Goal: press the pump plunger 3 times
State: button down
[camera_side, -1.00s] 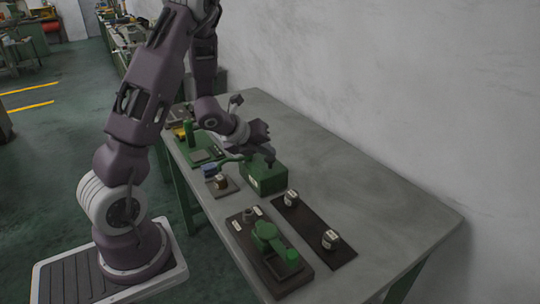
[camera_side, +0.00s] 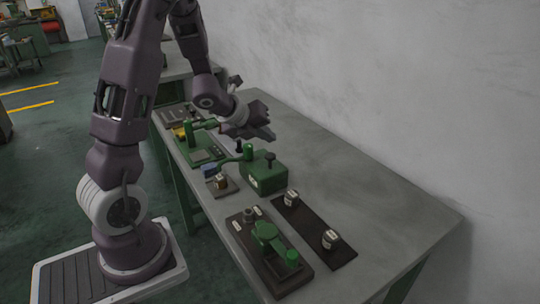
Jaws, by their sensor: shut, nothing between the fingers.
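The pump is a green box (camera_side: 266,180) on the grey bench, with a pale label on its front. A green upright post (camera_side: 248,152) and a dark knob (camera_side: 270,158) stand on its top; I cannot tell for sure which is the plunger. A green spout (camera_side: 229,160) reaches left from it, over a small brown cup (camera_side: 221,182) on a dark pad. My gripper (camera_side: 268,134) is shut and empty. It is above and behind the box, clear of the post and the knob.
A green stand (camera_side: 190,135) is behind the pump at left. A dark base with a green device (camera_side: 266,236) is in front, beside a dark mat (camera_side: 313,232) bearing two small pale-topped pieces (camera_side: 330,239). The bench's right side (camera_side: 385,200) is bare.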

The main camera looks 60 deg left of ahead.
aim_at(267, 157)
jog(key=shift+r, duration=1.25)
dwell(1.6)
jog(key=n, duration=0.3)
jog(key=shift+s+d+r, duration=0.1)
jog(key=shift+d+r, duration=0.05)
jog(key=shift+r, duration=0.05)
jog(key=r+n, duration=0.1)
jog(key=n, duration=0.3)
jog(key=r+n, duration=0.1)
jog(key=n, duration=0.4)
jog(key=r+n, duration=0.1)
jog(key=n, duration=0.3)
jog(key=shift+a+r+n+h, duration=0.2)
jog(key=shift+a+n+h, duration=0.05)
jog(key=shift+n+h, duration=0.15)
jog(key=shift+f, duration=4.45)
